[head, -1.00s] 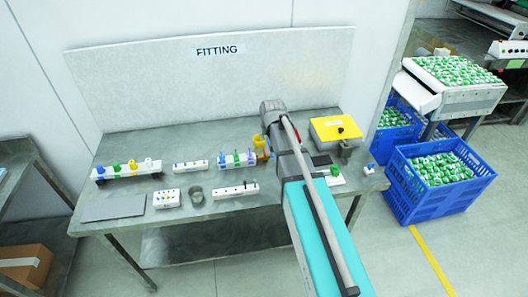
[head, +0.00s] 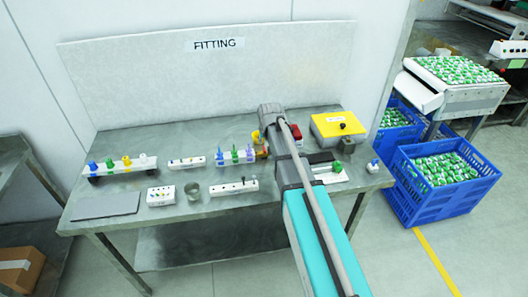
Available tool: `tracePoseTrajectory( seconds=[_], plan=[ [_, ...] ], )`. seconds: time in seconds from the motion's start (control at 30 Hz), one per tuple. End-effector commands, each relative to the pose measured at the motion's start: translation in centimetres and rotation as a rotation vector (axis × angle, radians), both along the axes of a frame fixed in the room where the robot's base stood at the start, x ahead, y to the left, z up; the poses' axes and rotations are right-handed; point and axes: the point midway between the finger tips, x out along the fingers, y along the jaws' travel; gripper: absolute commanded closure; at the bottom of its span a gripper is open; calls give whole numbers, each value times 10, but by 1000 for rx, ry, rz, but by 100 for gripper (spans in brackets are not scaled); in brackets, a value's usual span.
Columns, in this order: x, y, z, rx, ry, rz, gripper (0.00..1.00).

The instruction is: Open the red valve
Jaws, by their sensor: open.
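My arm, grey at the wrist and teal lower down, reaches from the bottom of the head view over the right half of the workbench (head: 150,229). Its grey end is over the back of the bench, right of the middle. My gripper's fingers are hidden behind the arm. Small yellow and red parts (head: 257,141) show just left of the wrist. They are too small and too covered to tell whether they are the red valve.
A yellow-topped box (head: 338,125) with a black knob stands right of the arm. Left of it are a peg rack (head: 121,168), a grey plate (head: 105,206), a metal cup (head: 193,192) and white socket blocks (head: 233,187). A backboard (head: 150,85) closes the rear. Blue crates (head: 442,195) stand right.

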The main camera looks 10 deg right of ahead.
Motion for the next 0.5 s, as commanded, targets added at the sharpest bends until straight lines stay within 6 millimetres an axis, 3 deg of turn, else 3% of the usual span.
tracePoseTrajectory(
  seconds=[0.5],
  plan=[
    [17, 1, -44, 0, 0, 1, 57]
  ],
)
